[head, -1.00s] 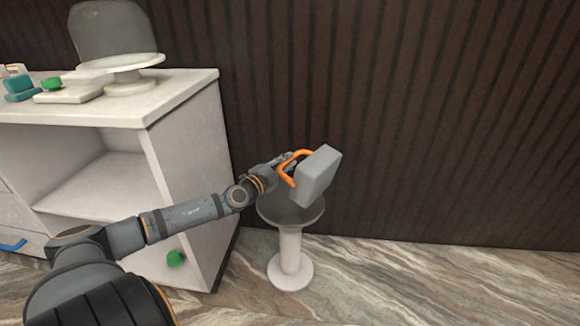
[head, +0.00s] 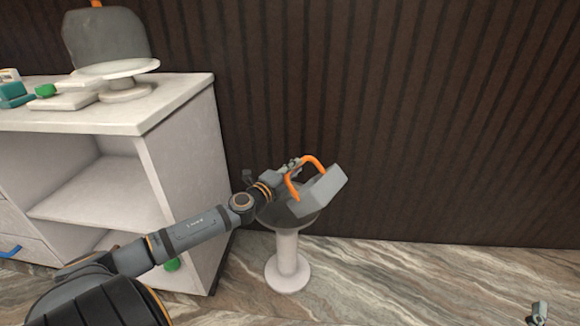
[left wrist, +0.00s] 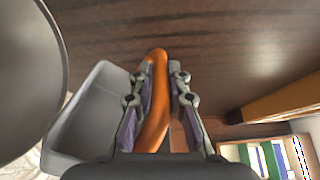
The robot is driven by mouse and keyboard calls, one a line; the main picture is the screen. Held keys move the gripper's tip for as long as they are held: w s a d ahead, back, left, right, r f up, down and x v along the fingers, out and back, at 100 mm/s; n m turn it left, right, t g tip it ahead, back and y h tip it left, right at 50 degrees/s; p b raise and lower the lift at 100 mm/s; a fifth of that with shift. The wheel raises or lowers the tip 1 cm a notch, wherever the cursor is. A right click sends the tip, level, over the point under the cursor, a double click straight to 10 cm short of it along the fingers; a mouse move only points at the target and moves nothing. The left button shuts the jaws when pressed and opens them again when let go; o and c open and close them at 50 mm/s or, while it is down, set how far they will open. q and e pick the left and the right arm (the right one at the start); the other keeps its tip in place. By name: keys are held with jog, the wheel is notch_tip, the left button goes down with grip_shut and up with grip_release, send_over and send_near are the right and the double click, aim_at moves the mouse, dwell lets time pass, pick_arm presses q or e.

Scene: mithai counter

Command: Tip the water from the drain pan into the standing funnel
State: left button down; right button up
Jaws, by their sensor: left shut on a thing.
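The drain pan (head: 322,192) is a grey tray with an orange handle (head: 305,172). My left gripper (head: 290,165) is shut on that handle, and the left wrist view shows the handle (left wrist: 158,95) between its fingers. The pan is strongly tilted above the standing funnel, partly covering it. The funnel (head: 270,216) is a grey bowl on a white pedestal. In the left wrist view the pan (left wrist: 95,110) is beside a large grey curved rim, likely the funnel (left wrist: 28,80). No water can be made out. My right gripper (head: 539,312) barely shows at the bottom right corner.
A white counter (head: 180,95) with open shelves stands left of the funnel. On it are a cake stand (head: 125,90) under a grey cover (head: 105,38) and a green item (head: 46,90). A dark ribbed wall (head: 430,120) is behind. The floor to the right is clear.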

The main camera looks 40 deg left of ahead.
jog(key=s+f+g+p, duration=0.1)
jog(key=s+f+g, duration=0.25)
jog(key=f, duration=0.45)
jog(key=s+f+g+p, duration=0.1)
jog(key=s+f+g, duration=0.1)
jog(key=f+g, duration=0.5)
jog(key=s+f+g+p, duration=0.1)
jog(key=s+f+g, duration=0.15)
jog(key=f, duration=0.75)
jog(key=s+a+f+g+p, duration=0.15)
jog(key=s+f+g, duration=0.25)
jog(key=s, duration=0.5)
notch_tip(320, 180, up, 5)
jog(key=s+d+g+p, duration=0.1)
jog(key=d+g+p, duration=0.15)
jog(key=p, duration=0.35)
pick_arm(q)
jog(key=d+r+m+p, duration=0.4)
jog(key=d+m, duration=0.3)
jog(key=m, duration=0.3)
jog(key=shift+d+r, duration=0.35)
pick_arm(e)
jog(key=s+d+f+h, duration=0.1)
jog(key=d+f, duration=0.2)
jog(key=f, duration=0.9)
jog(key=shift+m+g+h, duration=0.3)
jog(key=shift+g, duration=0.05)
pick_arm(q)
jog(key=shift+w, duration=0.1)
